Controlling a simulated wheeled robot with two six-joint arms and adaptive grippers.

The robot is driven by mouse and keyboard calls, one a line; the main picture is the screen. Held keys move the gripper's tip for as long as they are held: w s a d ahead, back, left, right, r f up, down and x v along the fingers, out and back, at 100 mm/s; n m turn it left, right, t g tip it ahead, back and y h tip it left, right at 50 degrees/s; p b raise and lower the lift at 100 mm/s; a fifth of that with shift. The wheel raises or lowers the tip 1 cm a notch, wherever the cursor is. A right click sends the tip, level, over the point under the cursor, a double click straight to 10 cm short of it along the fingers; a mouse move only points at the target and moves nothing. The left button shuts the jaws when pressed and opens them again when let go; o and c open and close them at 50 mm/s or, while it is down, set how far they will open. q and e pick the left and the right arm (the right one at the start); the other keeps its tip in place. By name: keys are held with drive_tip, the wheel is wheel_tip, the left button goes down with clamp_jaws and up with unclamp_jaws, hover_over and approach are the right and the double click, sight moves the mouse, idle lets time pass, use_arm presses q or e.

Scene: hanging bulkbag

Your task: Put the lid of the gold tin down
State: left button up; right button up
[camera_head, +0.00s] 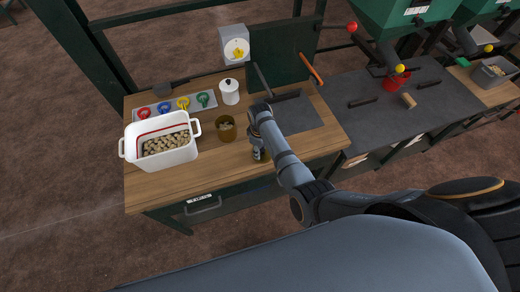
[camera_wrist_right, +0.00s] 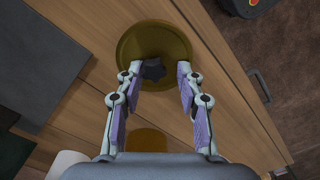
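The round gold lid (camera_wrist_right: 177,38) has a dark knob (camera_wrist_right: 152,70). My right gripper (camera_wrist_right: 159,70) is around the knob, with a visible gap on the right finger's side. In the head view, my right gripper (camera_head: 259,152) is low over the worktop's front part, right of the tin, and mostly hides the lid. Whether the lid touches the wood is unclear. My left gripper is out of view.
A white tub (camera_head: 160,154) of corks stands left of the tin. Behind are a white lidded jar (camera_head: 229,92) and a tray with coloured rings (camera_head: 176,106). A dark mat (camera_head: 302,116) lies right of my right arm. The worktop's front edge is close.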

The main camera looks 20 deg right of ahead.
drive_tip(key=shift+r, duration=0.2)
wheel_tip(320, 180, up, 8)
drive_tip(key=p, duration=0.8)
drive_tip(key=shift+r, duration=0.15)
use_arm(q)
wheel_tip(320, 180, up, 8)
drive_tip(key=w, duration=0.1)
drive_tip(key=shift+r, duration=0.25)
use_arm(e)
drive_tip(key=shift+w+r, duration=0.1)
drive_tip(key=shift+r, duration=1.7)
